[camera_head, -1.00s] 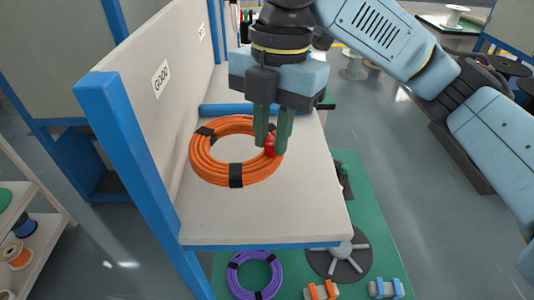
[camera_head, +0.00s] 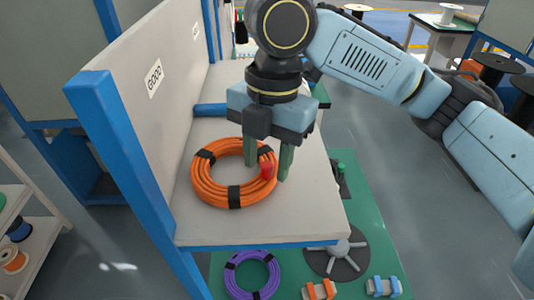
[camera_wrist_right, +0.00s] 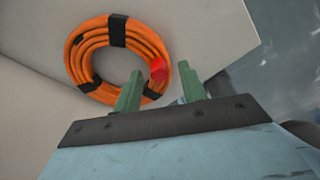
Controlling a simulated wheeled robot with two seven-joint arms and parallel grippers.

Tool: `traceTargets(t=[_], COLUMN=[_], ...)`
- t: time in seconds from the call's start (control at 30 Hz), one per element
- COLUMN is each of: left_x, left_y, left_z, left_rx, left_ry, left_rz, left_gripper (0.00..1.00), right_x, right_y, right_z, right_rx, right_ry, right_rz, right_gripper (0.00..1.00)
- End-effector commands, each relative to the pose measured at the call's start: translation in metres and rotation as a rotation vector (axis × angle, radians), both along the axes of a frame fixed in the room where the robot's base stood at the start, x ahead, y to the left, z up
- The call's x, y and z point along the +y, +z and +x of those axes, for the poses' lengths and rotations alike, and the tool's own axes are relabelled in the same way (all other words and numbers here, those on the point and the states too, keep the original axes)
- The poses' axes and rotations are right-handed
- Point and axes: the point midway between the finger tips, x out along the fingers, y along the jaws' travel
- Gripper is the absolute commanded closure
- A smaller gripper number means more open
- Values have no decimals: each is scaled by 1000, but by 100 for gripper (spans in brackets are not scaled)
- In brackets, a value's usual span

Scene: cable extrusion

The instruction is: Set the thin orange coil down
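The orange coil (camera_head: 206,183) lies flat on the pale shelf (camera_head: 300,215) beside the panel marked GOOD. It is bound with black bands, and a red cable end (camera_head: 267,171) shows on its right side. My right gripper (camera_head: 267,173) points down over the coil's right edge, its two green fingers spread apart with the red end showing between them. The right wrist view shows the coil (camera_wrist_right: 78,58) and the open fingers (camera_wrist_right: 160,74); whether a finger still touches the coil, I cannot tell. My left gripper is not in view.
The panel (camera_head: 135,110) with its blue post (camera_head: 115,150) stands close on the coil's left. A blue bar (camera_head: 209,110) lies behind the coil. A purple coil (camera_head: 251,275) and orange and blue pieces lie on the green mat (camera_head: 365,235) below. The shelf's front is clear.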

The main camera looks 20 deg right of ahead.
Motion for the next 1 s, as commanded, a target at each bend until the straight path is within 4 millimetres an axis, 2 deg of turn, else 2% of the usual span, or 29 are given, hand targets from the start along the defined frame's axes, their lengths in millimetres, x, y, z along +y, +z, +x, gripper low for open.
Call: traceTargets(t=[0.23,0.37,0.8,1.0], left_x=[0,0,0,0], left_y=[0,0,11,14], left_z=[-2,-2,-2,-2], left_rx=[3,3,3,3], left_ry=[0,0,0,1], left_rz=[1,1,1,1], left_gripper=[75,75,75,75], right_x=[0,-1,-9,-11], right_y=[1,11,99,119], right_z=[0,1,8,10], right_rx=[0,-2,-5,0], right_ry=[0,0,-2,-2], right_rz=[0,1,-1,-1], right_gripper=[59,59,59,59])
